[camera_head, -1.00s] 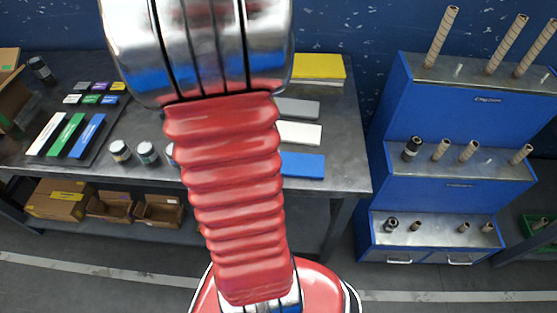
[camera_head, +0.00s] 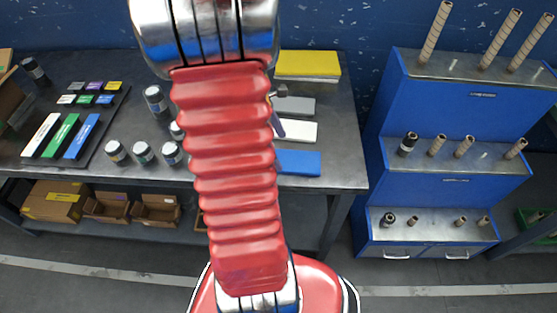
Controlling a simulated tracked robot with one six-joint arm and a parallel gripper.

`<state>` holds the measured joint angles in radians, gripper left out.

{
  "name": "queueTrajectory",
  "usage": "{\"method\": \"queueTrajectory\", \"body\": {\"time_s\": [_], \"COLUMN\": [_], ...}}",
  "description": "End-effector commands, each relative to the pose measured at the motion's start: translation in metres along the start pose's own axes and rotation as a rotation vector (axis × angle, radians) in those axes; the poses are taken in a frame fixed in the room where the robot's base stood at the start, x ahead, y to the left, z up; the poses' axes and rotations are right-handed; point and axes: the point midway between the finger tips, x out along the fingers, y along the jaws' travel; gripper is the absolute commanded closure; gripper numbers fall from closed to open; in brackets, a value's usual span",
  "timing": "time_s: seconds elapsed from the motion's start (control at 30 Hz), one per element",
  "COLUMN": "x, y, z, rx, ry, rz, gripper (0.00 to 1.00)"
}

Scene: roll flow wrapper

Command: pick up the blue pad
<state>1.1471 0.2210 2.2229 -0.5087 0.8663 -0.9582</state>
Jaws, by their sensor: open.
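The blue pad (camera_head: 301,162) is a flat rectangle on the front right of the grey table, just in front of the white pad (camera_head: 300,131). Its left end is hidden behind my red arm. A small part of my gripper (camera_head: 277,118) shows at the right edge of my arm, by the left ends of the grey pad (camera_head: 293,107) and white pad. The gripper is open; most of it is hidden behind my arm. I see nothing held. It is farther back than the blue pad, and its height above the table cannot be told.
A yellow pad (camera_head: 308,63) lies at the back. On the left, a dark tray (camera_head: 107,121) holds white, green and blue bars and small coloured blocks. Several jars (camera_head: 144,152) stand beside it. A blue stepped rack (camera_head: 450,108) with rolls stands to the right of the table.

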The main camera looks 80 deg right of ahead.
Motion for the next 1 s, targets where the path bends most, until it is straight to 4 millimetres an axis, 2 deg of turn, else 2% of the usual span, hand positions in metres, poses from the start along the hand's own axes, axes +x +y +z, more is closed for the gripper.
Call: {"method": "queueTrajectory", "body": {"time_s": [0.27,0.7,1.0], "x": [0.004,0.051,0.051], "y": [0.0,0.002,0.002], "z": [0.0,-0.001,-0.001], "rx": [0.0,0.0,0.0], "ry": [0.0,0.0,0.0], "rz": [-0.001,-0.001,0.001], "gripper": [0.12,0.12,0.12]}}
